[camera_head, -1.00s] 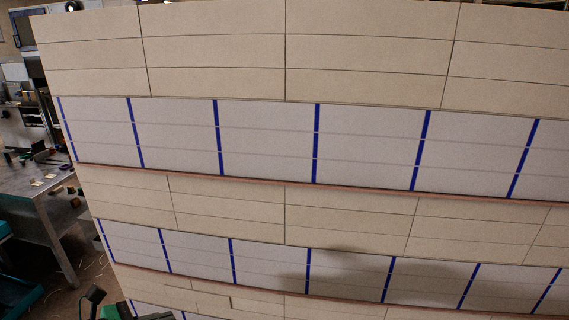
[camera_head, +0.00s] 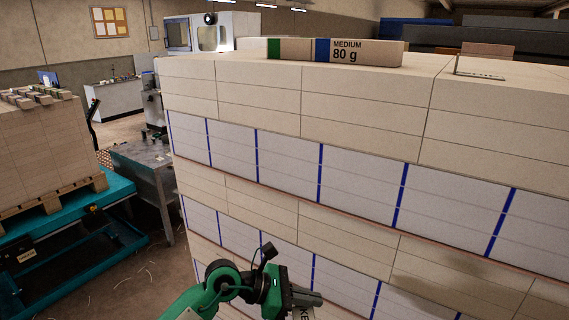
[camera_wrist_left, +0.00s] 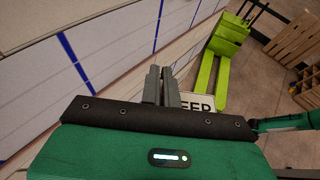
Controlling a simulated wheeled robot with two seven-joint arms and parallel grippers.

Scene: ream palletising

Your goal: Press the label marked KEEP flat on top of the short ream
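My left gripper (camera_head: 312,298) is low in front of the stack's face in the head view. Its fingers (camera_wrist_left: 162,86) are nearly together in the wrist view, with a white label (camera_wrist_left: 203,103) beside and beyond them. The letters "EEP" show there, and "KE" shows on the label (camera_head: 303,314) at the head view's lower edge. The label appears pinched in the fingers. A long tan ream (camera_head: 362,52) with green and blue bands, marked "MEDIUM 80 g", lies on the tall stack (camera_head: 365,105). I cannot tell if it is the short ream. My right gripper is out of view.
A thin pale item (camera_head: 480,74) lies on the stack's top at the right. A teal lift table (camera_head: 100,215) carrying a palletised stack (camera_head: 40,145) stands left, near a metal table (camera_head: 150,172). A lime-green pallet truck (camera_wrist_left: 226,45) and wooden pallets (camera_wrist_left: 292,40) show in the wrist view.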

